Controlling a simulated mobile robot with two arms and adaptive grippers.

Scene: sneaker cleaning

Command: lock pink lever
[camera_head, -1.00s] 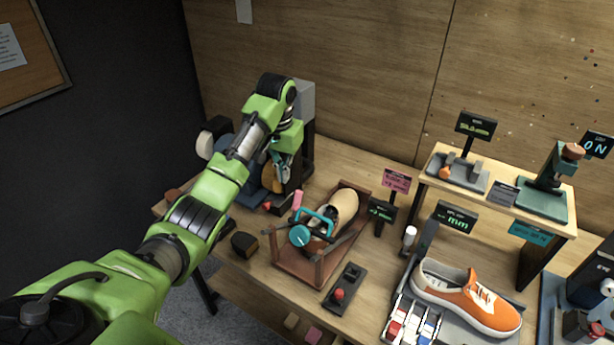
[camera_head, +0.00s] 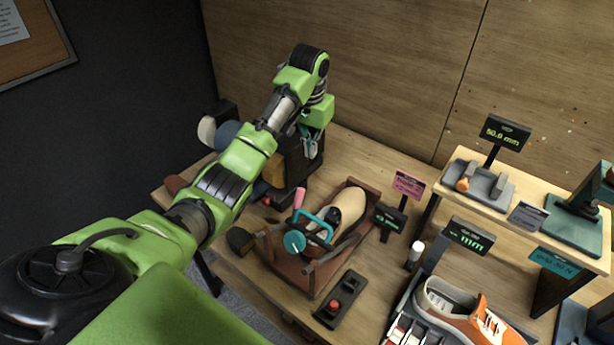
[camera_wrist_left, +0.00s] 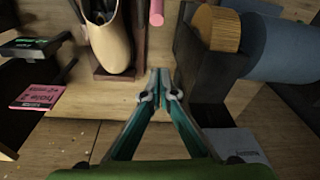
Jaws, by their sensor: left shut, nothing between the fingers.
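The pink lever (camera_head: 299,198) stands upright at the left side of a wooden fixture (camera_head: 347,271) that holds a beige shoe last (camera_head: 348,205). A teal clamp handle with a round dial (camera_head: 294,242) sits at the fixture's front. My left gripper (camera_head: 313,153) is shut and empty, behind the lever and apart from it. In the left wrist view the closed fingertips (camera_wrist_left: 159,82) point toward the fixture, and the lever (camera_wrist_left: 156,12) shows at the top edge, partly cut off. My right gripper is not in view.
A dark machine with a blue roller (camera_wrist_left: 283,48) stands close beside the left gripper. A pink sign (camera_head: 408,184) and a small display (camera_head: 389,218) stand right of the fixture. A black box with a red button (camera_head: 335,306) lies in front. An orange sneaker (camera_head: 465,314) is at lower right.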

